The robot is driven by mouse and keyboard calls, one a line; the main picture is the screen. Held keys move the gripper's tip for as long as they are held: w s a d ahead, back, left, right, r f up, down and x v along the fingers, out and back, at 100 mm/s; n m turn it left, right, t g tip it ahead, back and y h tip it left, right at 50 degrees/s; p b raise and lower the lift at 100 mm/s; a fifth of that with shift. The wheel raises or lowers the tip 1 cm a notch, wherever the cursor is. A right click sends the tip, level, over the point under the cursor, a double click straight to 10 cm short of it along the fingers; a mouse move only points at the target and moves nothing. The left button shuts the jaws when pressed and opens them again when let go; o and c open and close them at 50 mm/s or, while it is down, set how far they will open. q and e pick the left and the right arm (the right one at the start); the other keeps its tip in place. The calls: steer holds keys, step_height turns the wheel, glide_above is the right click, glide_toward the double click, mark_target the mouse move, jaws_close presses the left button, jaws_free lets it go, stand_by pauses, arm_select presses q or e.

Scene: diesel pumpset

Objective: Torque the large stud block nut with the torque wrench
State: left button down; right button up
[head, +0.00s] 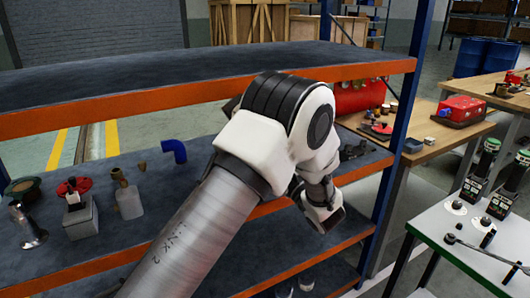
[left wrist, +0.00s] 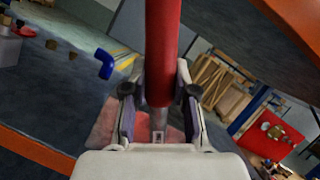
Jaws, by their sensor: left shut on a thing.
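On the pale table (head: 425,215) at the right lies a dark bar-shaped tool (head: 485,252) with a rounded head, which looks like the torque wrench. Behind it stand dark blocks with green tops (head: 475,180), probably the stud blocks; round pale discs with dark centres (head: 456,206) sit near them. I cannot pick out the large nut. My left gripper (left wrist: 159,90) is shut around a red cylinder (left wrist: 162,45) with a narrow grey rod below it. In the head view my arm's wrist hangs before the rack, apart from the table; the grip is not clear there. My right gripper is out of view.
The blue-and-orange rack (head: 330,76) fills the left and middle, with shelves above and below my arm. A blue elbow (head: 174,151) and several parts stand on its middle shelf. A rack post (head: 408,100) separates my wrist from the pale table. Wooden benches stand behind.

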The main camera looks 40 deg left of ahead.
arm_select(q)
steer(key=shift+w+a, duration=0.1)
steer(key=shift+a, duration=0.1)
stand_by(0.3)
steer(key=shift+w+a, duration=0.15)
steer(key=shift+a, duration=0.25)
steer(key=shift+r, duration=0.15)
